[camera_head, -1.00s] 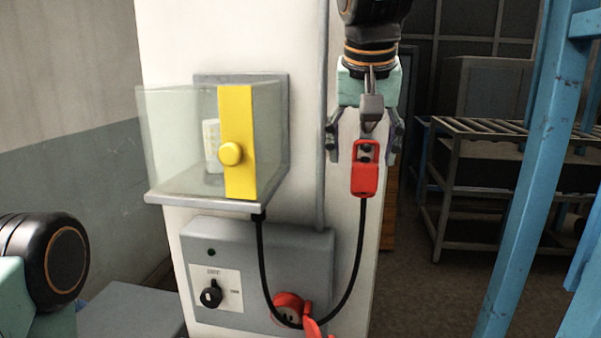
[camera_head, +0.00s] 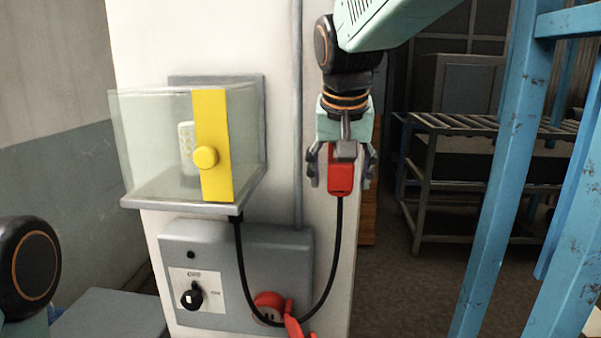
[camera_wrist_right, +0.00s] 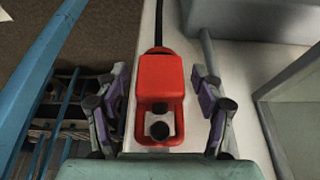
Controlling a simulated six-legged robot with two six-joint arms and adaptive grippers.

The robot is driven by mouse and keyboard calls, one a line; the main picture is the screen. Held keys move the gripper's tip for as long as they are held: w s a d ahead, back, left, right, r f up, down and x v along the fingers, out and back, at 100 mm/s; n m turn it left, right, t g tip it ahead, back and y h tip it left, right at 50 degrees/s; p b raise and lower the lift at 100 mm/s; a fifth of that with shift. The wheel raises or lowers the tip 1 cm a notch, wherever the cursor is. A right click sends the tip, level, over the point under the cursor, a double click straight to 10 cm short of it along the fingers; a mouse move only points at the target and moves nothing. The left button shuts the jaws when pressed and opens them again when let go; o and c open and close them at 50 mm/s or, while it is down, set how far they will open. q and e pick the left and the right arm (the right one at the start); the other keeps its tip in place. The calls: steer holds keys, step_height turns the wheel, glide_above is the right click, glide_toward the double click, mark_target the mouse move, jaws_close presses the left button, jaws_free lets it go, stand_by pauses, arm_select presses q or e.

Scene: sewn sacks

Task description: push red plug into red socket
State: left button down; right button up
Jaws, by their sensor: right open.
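The red plug (camera_head: 340,175) hangs on the right side of the white column, with a black cable running from its lower end. My right gripper (camera_head: 341,178) is open around it, one finger on each side and gaps between. In the right wrist view the plug (camera_wrist_right: 160,95) lies between the open fingers, apart from both. The red socket (camera_head: 268,303) sits low on the grey control box, with a red flap hanging at its lower right; the cable passes in front of it. Of my left arm only a joint shows at the lower left; its gripper is out of view.
A clear box with a yellow strip and knob (camera_head: 205,157) stands out from the column above the grey control box (camera_head: 240,250), which has a black rotary switch (camera_head: 192,296). A blue steel frame (camera_head: 500,180) stands at the right, before a roller rack (camera_head: 470,125).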

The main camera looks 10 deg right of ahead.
steer(key=shift+s+r, duration=0.1)
steer(key=shift+s, duration=0.1)
steer(key=shift+c, duration=0.3)
steer(key=shift+w, duration=0.35)
steer(key=c, duration=0.6)
steer(key=shift+s, duration=0.25)
steer(key=c, duration=0.5)
steer(key=shift+w, duration=0.1)
steer(key=shift+w, duration=0.15)
steer(key=shift+r+p, duration=0.15)
steer(key=shift+p, duration=0.25)
steer(key=shift+s+r+p, duration=0.25)
steer(key=shift+r+p, duration=0.3)
steer(key=shift+p, duration=0.15)
steer(key=shift+w+a+f, duration=0.1)
steer(key=shift+f, duration=0.05)
